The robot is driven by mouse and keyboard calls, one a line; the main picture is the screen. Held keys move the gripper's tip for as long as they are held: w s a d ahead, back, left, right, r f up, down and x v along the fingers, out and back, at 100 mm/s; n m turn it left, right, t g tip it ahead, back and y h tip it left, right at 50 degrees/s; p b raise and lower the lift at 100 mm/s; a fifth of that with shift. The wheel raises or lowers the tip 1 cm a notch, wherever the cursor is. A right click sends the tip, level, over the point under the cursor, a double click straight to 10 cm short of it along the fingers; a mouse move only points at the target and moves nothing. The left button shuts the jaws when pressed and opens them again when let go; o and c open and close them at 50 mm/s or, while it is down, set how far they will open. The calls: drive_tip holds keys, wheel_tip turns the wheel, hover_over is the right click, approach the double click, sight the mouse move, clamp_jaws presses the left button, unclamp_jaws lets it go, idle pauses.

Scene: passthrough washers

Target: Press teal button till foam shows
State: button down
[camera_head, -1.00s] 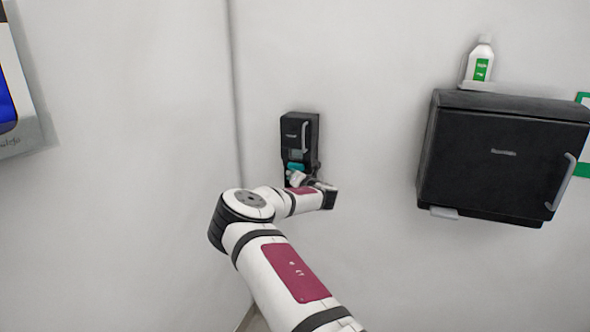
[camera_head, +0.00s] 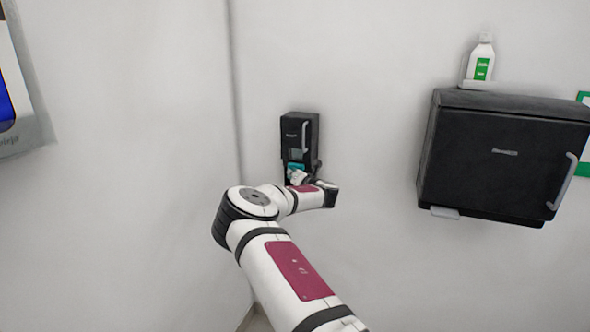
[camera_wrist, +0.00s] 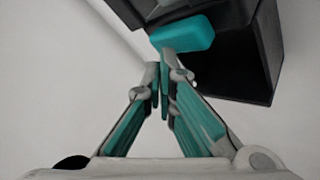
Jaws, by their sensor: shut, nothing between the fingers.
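The black dispenser (camera_head: 299,128) is fixed to the wall, with a teal button (camera_head: 292,168) at its lower front. In the wrist view the teal button (camera_wrist: 182,34) is a rounded block at the underside of the dark dispenser body (camera_wrist: 235,62). My gripper (camera_wrist: 164,72) is shut and empty, its fingertips right at the button's lower left edge. They look close to or touching it; I cannot tell whether it is pushed in. A small pale spot shows beside the right fingertip; I cannot tell if it is foam. In the head view my gripper partly covers the dispenser's lower part.
A large black wall cabinet (camera_head: 500,160) with a grey handle hangs at the right. A white bottle with a green label (camera_head: 482,62) stands on it. The wall around the dispenser is bare.

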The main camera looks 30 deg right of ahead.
drive_tip(key=shift+w+d+b, duration=0.45)
drive_tip(key=shift+w+d, duration=0.05)
drive_tip(key=shift+d, duration=0.15)
idle(0.8)
drive_tip(key=shift+s, duration=0.1)
drive_tip(key=shift+s+a+p, duration=0.7)
drive_tip(key=shift+a+p, duration=0.25)
drive_tip(key=s+a+p, duration=0.1)
drive_tip(key=a, duration=0.1)
drive_tip(key=s+a+p, duration=0.2)
idle(0.6)
idle(0.8)
